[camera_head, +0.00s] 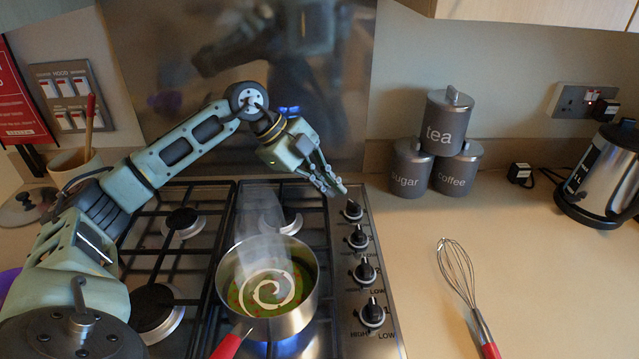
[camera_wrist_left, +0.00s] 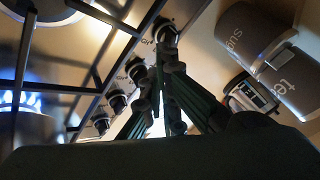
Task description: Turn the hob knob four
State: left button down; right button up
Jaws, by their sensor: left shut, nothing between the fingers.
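A column of black hob knobs on silver bases runs down the right edge of the hob (camera_head: 385,340). The farthest knob (camera_head: 352,210) is just below my left gripper (camera_head: 340,190) in the head view. The other knobs (camera_head: 358,238), (camera_head: 364,271) and (camera_head: 373,312) stand clear of it, nearer to me. My left gripper is shut and empty, its fingers pointing toward the farthest knob. In the left wrist view the fingertips (camera_wrist_left: 166,62) are close to that knob (camera_wrist_left: 165,32); I cannot tell whether they touch. No number is readable on the knobs. My right gripper is out of view.
A steaming pan of green soup (camera_head: 268,285) with a red handle sits on the hob. A blue flame (camera_wrist_left: 20,98) glows beside the pan in the left wrist view. Tea, sugar and coffee tins (camera_head: 440,150) stand behind right. A whisk (camera_head: 460,275) and kettle (camera_head: 603,175) are on the right worktop.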

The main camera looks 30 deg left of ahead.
aim_at(354, 208)
pick_arm(q)
jog(key=p+x, duration=0.1)
jog(key=x, duration=0.4)
jog(key=shift+w+d+f, duration=0.1)
jog(key=shift+d+f, duration=0.15)
jog(key=shift+f, duration=0.05)
jog(key=shift+w+d+f, duration=0.2)
jog(key=shift+d+f, duration=0.05)
jog(key=shift+f, duration=0.3)
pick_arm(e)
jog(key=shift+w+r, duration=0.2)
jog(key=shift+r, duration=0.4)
